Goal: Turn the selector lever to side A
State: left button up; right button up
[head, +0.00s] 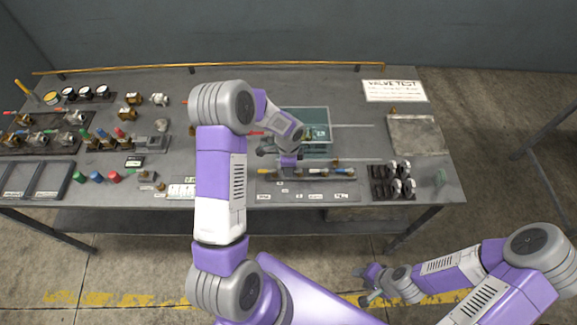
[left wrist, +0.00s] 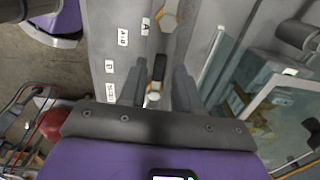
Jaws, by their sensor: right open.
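The selector valve assembly lies along the labelled strip (head: 318,190) at the front edge of the bench, with a yellow end and a blue end. My left gripper (head: 287,170) reaches down over it from behind. In the left wrist view its two fingers (left wrist: 160,88) are apart, with a dark lever-like piece (left wrist: 159,67) and metal fittings between them. Gaps show beside this piece; contact cannot be told. A label reading A (left wrist: 145,26) lies beside the fittings. In the head view my left wrist hides part of the assembly. My right gripper (head: 368,285) is open and empty, off the bench's front.
Valves, knobs and trays (head: 38,180) crowd the left half. A brass rail (head: 210,67) runs along the back.

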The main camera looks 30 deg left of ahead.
pick_arm(q)
jog(key=shift+o, duration=0.4)
jog(key=shift+r, duration=0.1)
notch_tip(320, 180, up, 7)
jog(key=shift+r, duration=0.2)
dwell(0.5)
